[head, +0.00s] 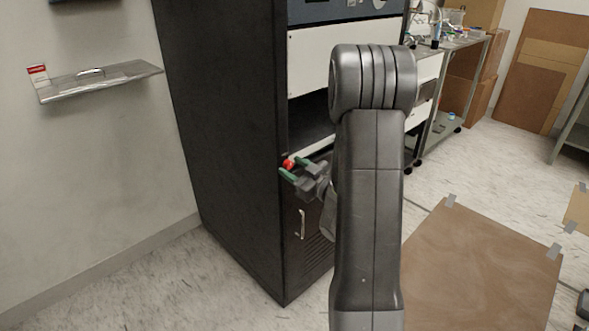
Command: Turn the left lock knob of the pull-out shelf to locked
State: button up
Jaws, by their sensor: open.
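A red lock knob (288,164) shows at the left front edge of the pull-out shelf (312,147) in the black cabinet (225,130). My gripper (284,168) is open, with its green-tipped fingers on either side of the red knob in this view. I cannot tell whether the fingers touch it. The knob's turned position is too small to make out. My arm hides the right part of the shelf and whatever is at its right end.
A cabinet door with a metal handle (302,224) is below the shelf. A white panel (309,60) is above it. A wall shelf (100,80) hangs at left. A wheeled steel cart (452,80) stands behind at right. Brown sheeting (480,265) is taped to the floor.

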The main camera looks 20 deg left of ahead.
jog(key=shift+c, duration=0.5)
grip_shut()
jog(key=shift+m, duration=0.3)
jog(key=m, duration=0.3)
jog(key=shift+m+p, duration=0.3)
jog(key=shift+m, duration=0.1)
jog(key=m+p, duration=0.1)
jog(key=m, duration=0.3)
jog(key=m+p, duration=0.2)
jog(key=m, duration=0.3)
jog(key=shift+m, duration=0.4)
jog(key=shift+m+p, duration=0.9)
jog(key=shift+m, duration=1)
